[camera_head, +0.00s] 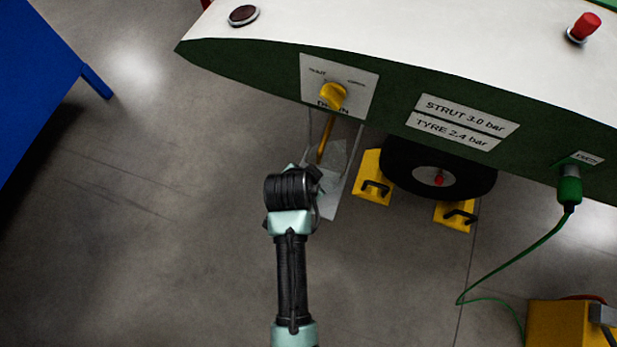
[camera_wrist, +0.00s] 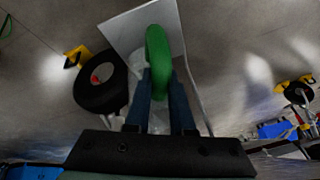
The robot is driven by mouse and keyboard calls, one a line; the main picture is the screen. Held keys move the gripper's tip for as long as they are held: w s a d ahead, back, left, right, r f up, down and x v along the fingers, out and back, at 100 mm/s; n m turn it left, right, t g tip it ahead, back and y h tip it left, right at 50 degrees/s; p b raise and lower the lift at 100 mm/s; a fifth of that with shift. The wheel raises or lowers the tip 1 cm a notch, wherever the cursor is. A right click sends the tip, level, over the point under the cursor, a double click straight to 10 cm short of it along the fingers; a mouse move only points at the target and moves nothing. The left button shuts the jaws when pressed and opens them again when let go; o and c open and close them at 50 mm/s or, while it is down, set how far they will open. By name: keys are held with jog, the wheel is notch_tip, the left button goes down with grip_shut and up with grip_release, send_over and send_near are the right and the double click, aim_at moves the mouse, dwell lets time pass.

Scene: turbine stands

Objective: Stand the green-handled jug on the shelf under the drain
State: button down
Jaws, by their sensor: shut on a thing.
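The jug is clear, with a green handle (camera_wrist: 157,48). In the wrist view the two dark fingers of my gripper (camera_wrist: 160,78) are shut on that handle. The jug's clear body (camera_wrist: 159,118) shows between and behind the fingers. A light grey shelf plate (camera_wrist: 125,30) lies behind the jug. In the head view the shelf (camera_head: 334,203) is partly hidden by my arm, and my gripper (camera_head: 317,172) is at its left side. The drain's yellow knob (camera_head: 333,96) is on a white panel above, with a yellow tube hanging below. I cannot tell whether the jug touches the shelf.
A black wheel (camera_head: 438,178) with yellow chocks (camera_head: 372,188) stands right of the shelf. The green and white body (camera_head: 430,60) overhangs from above. A green cable (camera_head: 500,268) hangs at right. The floor to the left is clear up to a blue table (camera_head: 35,75).

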jog(key=shift+f, duration=1.05)
jog(key=shift+f, duration=0.2)
jog(key=c, duration=0.8)
grip_release()
jog(key=shift+o, duration=0.2)
jog(key=p+v, duration=0.3)
jog(key=v, duration=0.9)
jog(key=shift+r, duration=0.2)
jog(key=shift+a, duration=0.1)
